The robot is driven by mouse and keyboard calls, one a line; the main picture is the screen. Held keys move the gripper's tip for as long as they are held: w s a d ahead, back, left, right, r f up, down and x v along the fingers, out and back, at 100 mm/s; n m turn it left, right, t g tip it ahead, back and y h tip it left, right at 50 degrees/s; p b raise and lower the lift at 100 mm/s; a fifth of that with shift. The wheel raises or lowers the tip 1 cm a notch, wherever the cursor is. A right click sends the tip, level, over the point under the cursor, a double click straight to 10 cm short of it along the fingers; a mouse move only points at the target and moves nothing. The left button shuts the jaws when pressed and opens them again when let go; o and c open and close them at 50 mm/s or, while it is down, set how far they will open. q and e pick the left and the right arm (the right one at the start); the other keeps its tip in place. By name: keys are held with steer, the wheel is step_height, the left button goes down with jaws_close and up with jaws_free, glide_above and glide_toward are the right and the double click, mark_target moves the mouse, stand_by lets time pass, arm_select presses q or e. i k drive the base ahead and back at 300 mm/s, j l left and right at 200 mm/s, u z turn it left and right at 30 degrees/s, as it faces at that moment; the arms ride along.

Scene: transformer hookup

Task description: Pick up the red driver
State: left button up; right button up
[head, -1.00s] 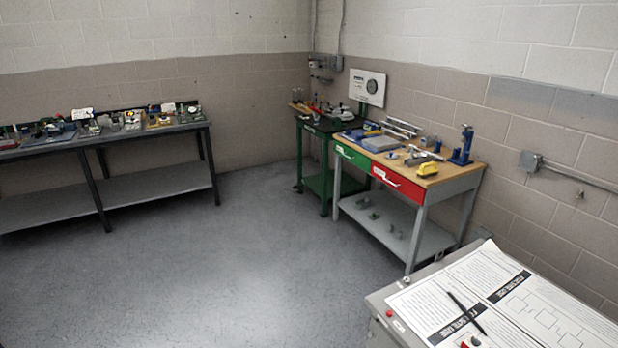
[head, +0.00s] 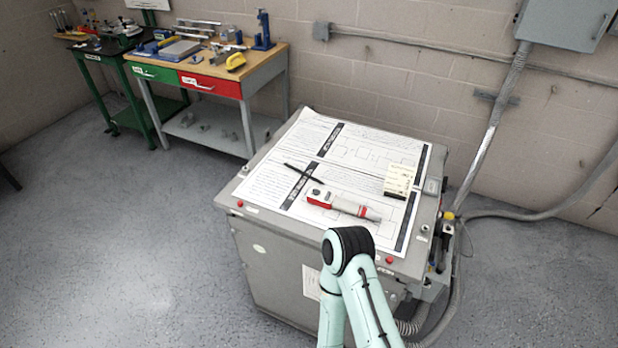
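A red and white hand tool (head: 342,205) with a grey end lies on the printed sheets on top of a grey cabinet (head: 262,226). It may be the red driver, but it is too small to be sure. A thin black pen-like item (head: 303,174) lies to its left. Part of one of my arms, pale green with a black joint, rises in front of the cabinet at the bottom. Neither gripper is in view.
A block of cream notes (head: 399,178) sits on the sheets behind the tool. Red buttons are on the cabinet's top edge. A conduit and hoses (head: 489,135) run at its right. A workbench (head: 215,82) with tools stands at the back left. The floor left of the cabinet is clear.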

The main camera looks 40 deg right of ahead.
mark_target(344, 205)
steer(key=l+z, duration=0.1)
steer(key=z, duration=1.5)
steer(key=i+j, duration=0.05)
